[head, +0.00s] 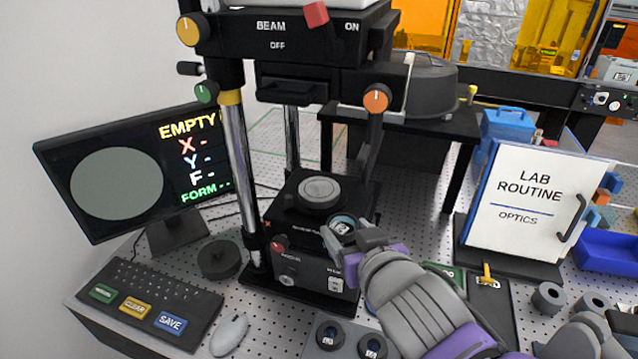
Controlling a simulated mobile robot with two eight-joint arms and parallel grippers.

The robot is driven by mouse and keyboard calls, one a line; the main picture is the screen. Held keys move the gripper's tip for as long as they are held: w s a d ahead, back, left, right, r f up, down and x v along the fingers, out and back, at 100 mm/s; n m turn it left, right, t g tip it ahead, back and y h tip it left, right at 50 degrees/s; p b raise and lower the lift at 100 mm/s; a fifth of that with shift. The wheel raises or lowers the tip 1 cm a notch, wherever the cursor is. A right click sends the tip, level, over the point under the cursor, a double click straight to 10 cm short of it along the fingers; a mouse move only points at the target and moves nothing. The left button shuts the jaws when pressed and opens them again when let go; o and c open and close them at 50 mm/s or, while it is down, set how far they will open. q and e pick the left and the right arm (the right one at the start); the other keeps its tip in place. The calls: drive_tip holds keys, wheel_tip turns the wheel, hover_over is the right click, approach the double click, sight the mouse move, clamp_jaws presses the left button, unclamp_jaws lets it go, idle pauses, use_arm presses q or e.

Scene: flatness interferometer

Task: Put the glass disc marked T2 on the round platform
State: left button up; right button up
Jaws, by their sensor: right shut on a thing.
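My right gripper (346,236) is shut on a small dark-rimmed glass disc (343,224). It holds the disc just in front of and slightly right of the round platform (320,190), near the front of the black stage. The disc's mark is too small to read. The round platform is a grey disc under the interferometer head, and nothing lies on it. Two more dark-rimmed discs, one on the left (329,336) and one on the right (372,347), sit in a grey tray (312,323) at the bottom edge. My left gripper is not in view.
Chrome posts (235,150) flank the stage, and the black head (290,45) overhangs it. An orange knob (376,99) juts out at right. The monitor (117,180) reads EMPTY. A keyboard (150,295), a mouse (229,335) and a round black part (219,259) lie left.

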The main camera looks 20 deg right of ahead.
approach(322, 196)
drive_tip(key=w, duration=0.6)
drive_tip(key=shift+w+r, duration=0.1)
drive_tip(key=shift+r, duration=0.1)
drive_tip(key=w, duration=0.2)
drive_tip(key=shift+w, duration=0.4)
drive_tip(key=shift+w+f, duration=0.35)
drive_tip(key=shift+f, duration=0.4)
drive_tip(key=shift+s, duration=0.15)
drive_tip(key=shift+f, duration=0.25)
drive_tip(key=o, duration=1.1)
